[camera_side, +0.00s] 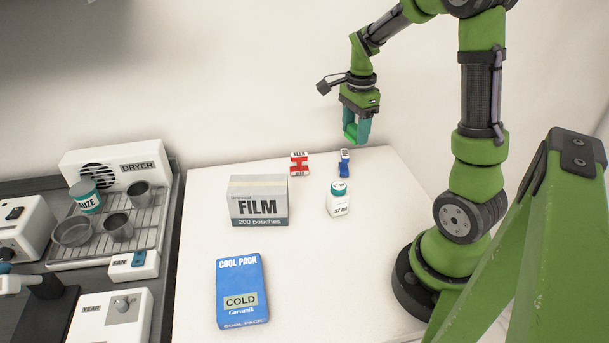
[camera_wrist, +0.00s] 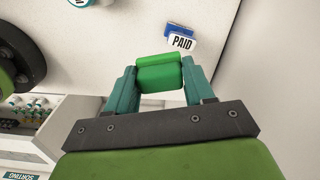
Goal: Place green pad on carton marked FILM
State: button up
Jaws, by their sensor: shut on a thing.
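My gripper (camera_side: 356,127) is shut on the green pad (camera_wrist: 160,73), which sits between the two teal fingers in the wrist view. In the side view the pad (camera_side: 350,130) is partly hidden by the fingers and hangs above the back of the white table. The carton marked FILM (camera_side: 258,204) stands upright on the table, lower and to the left of my gripper. Its pale top face shows and looks bare.
A blue cool pack (camera_side: 241,290) lies in front of the carton. A drying rack (camera_side: 150,215) with cups is at left.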

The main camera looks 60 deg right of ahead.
jog(key=w+a+r+n, duration=0.1)
jog(key=a+r+n, duration=0.2)
jog(key=a+n, duration=0.8)
jog(key=s+a, duration=0.2)
jog(key=a, duration=0.7)
jog(key=n, duration=0.4)
send_over(257, 184)
jog(key=shift+s+f, duration=0.2)
jog(key=shift+f, duration=0.85)
jog(key=shift+w+f, duration=0.2)
jog(key=shift+f, duration=1.55)
jog(key=shift+f, duration=0.15)
jog(key=o, duration=1)
